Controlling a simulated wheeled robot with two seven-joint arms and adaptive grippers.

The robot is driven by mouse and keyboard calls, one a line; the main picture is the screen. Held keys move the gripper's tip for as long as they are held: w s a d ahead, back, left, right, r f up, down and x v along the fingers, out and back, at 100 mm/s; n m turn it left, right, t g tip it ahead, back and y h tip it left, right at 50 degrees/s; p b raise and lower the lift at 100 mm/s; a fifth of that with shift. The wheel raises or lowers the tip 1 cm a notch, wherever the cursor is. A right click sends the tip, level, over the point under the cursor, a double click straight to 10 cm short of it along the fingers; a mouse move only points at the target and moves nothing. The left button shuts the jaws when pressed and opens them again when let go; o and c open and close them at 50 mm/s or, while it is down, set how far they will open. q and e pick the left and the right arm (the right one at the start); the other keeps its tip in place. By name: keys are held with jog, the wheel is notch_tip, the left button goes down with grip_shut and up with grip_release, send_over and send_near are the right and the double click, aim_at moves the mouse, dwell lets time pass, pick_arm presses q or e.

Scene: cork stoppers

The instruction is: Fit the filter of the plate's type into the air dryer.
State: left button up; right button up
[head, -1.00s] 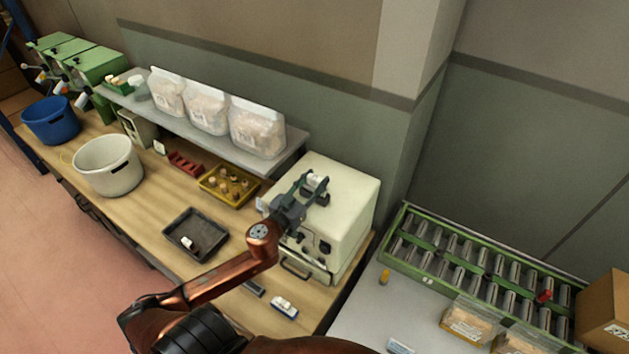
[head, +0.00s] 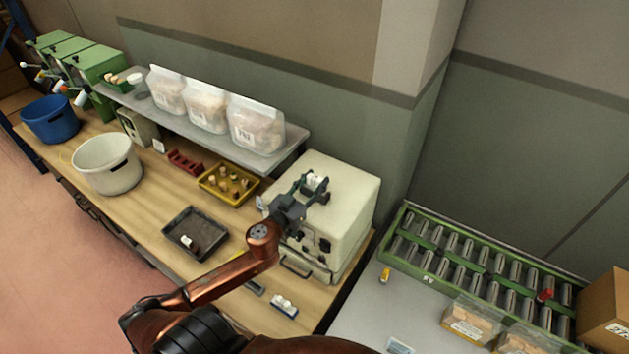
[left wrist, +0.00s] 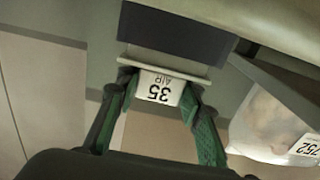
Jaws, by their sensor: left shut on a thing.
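My left gripper (head: 314,190) is over the white cabinet-like machine (head: 343,208), which may be the air dryer. In the left wrist view its green fingers (left wrist: 160,95) are shut on a white filter (left wrist: 158,88) marked "35 AIR", its print upside down. The filter shows small and pale at the fingertips in the head view. No type plate is readable. My right gripper is not in view.
A dark tray (head: 172,246) holds a small white-and-dark piece. A blue-and-white piece (head: 284,309) lies near the bench's front edge. A yellow tray (head: 209,199) holds several corks. A shelf (head: 281,162) carries bags behind. A roller conveyor (head: 401,261) stands at right.

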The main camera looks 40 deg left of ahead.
pick_arm(q)
jog(key=shift+f+b, duration=0.45)
jog(key=shift+f, duration=0.15)
jog(key=o, duration=1.2)
jog(key=s, duration=0.4)
jog(key=s+d, duration=0.1)
jog(key=s, duration=0.7)
jog(key=shift+d, duration=0.2)
